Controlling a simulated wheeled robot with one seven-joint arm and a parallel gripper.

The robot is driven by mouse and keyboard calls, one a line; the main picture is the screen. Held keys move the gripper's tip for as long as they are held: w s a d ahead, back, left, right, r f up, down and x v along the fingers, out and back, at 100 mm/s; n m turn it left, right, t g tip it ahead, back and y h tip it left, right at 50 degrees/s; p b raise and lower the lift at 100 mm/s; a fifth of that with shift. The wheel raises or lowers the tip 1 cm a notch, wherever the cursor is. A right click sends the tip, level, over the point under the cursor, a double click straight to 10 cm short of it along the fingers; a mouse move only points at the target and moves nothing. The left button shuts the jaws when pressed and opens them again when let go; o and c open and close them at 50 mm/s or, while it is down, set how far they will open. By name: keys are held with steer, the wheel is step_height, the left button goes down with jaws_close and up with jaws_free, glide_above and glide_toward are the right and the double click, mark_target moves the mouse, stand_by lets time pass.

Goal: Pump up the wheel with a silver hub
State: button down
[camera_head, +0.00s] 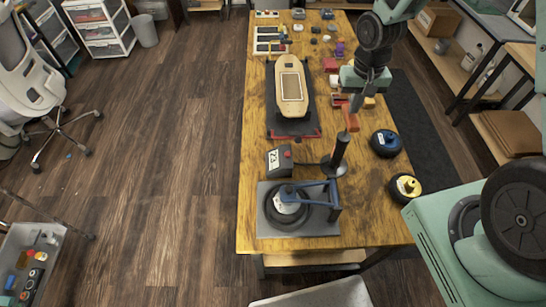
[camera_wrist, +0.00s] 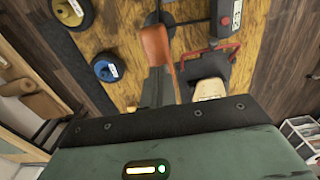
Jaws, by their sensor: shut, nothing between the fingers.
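A black wheel (camera_head: 289,210) lies on a grey plate (camera_head: 267,229) at the bench's near end. A blue clamp arm (camera_head: 318,189) reaches over its hub, which looks pale grey with a white label but is partly hidden. A grey box (camera_head: 279,161) with a red button and a numbered label stands just behind. Beside it, a black upright handle (camera_head: 340,150) rises from a round dark base. My gripper (camera_head: 350,120) is shut and empty above the bench, just behind this handle; its orange fingertips (camera_wrist: 155,45) show in the wrist view.
A blue-hubbed wheel (camera_head: 386,143) and a yellow-hubbed wheel (camera_head: 405,187) lie on the bench's right side. A skateboard (camera_head: 291,88) rests on a dark stand at the middle. Small tools and parts crowd the far end. The bench's near left edge is clear.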

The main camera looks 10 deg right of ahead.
steer(key=shift+f+b, duration=2.55)
steer(key=shift+f, duration=1)
steer(key=shift+r+p, duration=3.05)
steer(key=shift+r, duration=0.8)
steer(key=shift+f, duration=0.1)
steer(key=shift+r, duration=0.2)
steer(key=shift+f, duration=0.15)
steer(key=shift+f+b, duration=2.75)
steer(key=shift+f, duration=1.05)
steer(key=shift+r, duration=0.1)
steer(key=shift+r+p, duration=3)
steer(key=shift+r, duration=0.75)
